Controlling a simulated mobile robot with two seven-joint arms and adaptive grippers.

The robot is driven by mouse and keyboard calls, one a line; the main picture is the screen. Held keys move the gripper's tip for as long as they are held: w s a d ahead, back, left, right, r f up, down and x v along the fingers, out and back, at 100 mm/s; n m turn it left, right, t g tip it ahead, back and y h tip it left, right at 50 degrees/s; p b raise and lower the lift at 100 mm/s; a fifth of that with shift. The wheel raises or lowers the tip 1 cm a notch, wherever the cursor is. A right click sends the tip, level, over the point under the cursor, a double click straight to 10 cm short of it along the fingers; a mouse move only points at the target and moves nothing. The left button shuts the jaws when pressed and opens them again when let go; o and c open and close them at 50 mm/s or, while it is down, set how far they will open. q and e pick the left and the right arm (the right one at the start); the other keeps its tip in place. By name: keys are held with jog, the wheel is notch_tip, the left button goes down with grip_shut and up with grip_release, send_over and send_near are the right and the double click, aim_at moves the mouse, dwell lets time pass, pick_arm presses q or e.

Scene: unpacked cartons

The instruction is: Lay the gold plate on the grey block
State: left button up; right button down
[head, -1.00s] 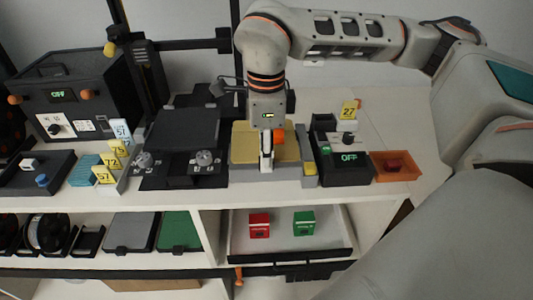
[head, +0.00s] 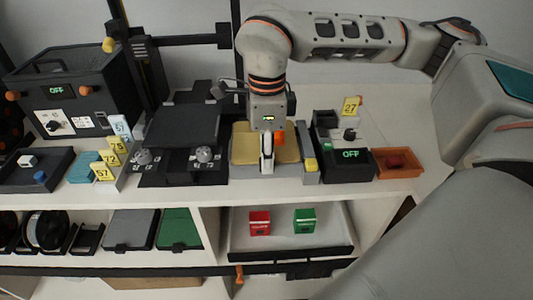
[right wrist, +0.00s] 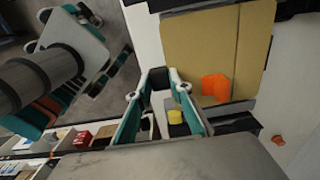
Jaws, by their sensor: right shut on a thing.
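The gold plate (head: 246,151) is a flat square with an orange tab (head: 279,138) on it. My right gripper (head: 266,170) points down at the plate's near edge and is shut on it. The plate lies flat over the grey block (head: 242,172), whose front strip shows below the plate's near edge. I cannot tell whether the plate touches the block. In the right wrist view the plate (right wrist: 205,45) spreads up and right from my fingertips. The fingers hide part of its near edge. My left gripper is not in view.
A black platform with dials (head: 180,135) stands close on the left. The lower drawer holds red and green blocks.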

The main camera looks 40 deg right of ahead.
jog(key=shift+f, duration=0.45)
jog(key=c, duration=1.7)
grip_release()
jog(key=shift+r, duration=0.1)
jog(key=shift+r+p, duration=1.2)
jog(key=shift+r, duration=0.4)
